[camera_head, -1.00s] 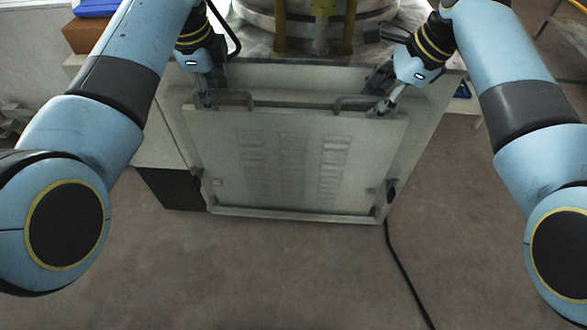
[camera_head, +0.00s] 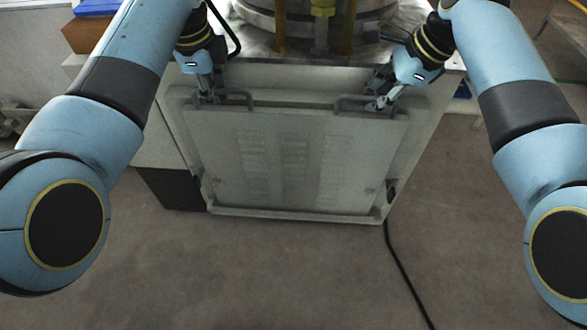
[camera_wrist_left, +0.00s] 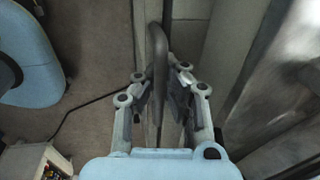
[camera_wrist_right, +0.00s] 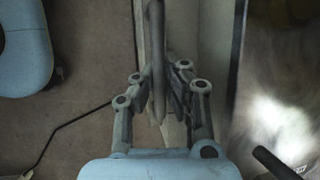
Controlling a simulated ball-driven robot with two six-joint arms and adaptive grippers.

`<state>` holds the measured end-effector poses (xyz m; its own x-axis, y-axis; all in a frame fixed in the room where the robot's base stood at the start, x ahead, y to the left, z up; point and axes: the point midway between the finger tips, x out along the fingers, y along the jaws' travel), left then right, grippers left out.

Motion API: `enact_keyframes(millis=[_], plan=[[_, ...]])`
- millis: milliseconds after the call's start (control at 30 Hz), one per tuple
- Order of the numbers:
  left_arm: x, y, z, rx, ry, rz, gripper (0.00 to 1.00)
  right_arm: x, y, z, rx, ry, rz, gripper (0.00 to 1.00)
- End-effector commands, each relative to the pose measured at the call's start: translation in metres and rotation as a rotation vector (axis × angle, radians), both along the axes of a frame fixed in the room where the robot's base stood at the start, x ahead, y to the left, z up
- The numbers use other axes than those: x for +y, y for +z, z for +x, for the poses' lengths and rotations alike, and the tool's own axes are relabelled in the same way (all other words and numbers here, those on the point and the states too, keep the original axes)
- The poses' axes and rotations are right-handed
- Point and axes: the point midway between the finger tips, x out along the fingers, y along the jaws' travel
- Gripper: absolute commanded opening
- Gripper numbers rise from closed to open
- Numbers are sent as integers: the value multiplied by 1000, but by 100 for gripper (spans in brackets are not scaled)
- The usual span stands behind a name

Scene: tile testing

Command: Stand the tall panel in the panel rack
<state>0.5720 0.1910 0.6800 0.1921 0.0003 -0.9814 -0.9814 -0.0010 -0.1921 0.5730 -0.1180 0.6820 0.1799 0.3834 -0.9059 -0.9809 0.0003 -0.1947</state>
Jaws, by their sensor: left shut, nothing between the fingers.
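The tall panel (camera_head: 290,165) is a pale grey sheet with faint vertical bands and two dark handles at its top edge, the left handle (camera_head: 236,95) and the right handle (camera_head: 352,99). It stands nearly upright against the front of a pale cabinet, its lower edge by a ledge (camera_head: 290,216) that looks like the panel rack's. My left gripper (camera_head: 207,98) is at the left handle, shut with nothing gripped; the bar shows by its fingers (camera_wrist_left: 163,105). My right gripper (camera_head: 380,104) is at the right handle, its fingers (camera_wrist_right: 163,108) beside the bar; their closure is unclear.
A round metal machine (camera_head: 310,25) stands on the cabinet top behind the panel. A black cable (camera_head: 405,265) runs over the floor at the lower right. A brown box (camera_head: 88,35) is at the upper left.

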Motion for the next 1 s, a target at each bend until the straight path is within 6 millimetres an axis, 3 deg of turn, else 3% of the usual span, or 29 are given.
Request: enact_keyframes(millis=[367, 800, 1000], plan=[[0, 8, 3, -11, -1, -1, 0, 0, 5, 1, -4, 1, -1, 0], [0, 59, 8, -34, 0, -1, 0, 0, 55, 5, -25, 2, -2, 0], [0, 71, 9, -39, 0, -1, 0, -1, 67, 6, -29, 3, -3, 0]])
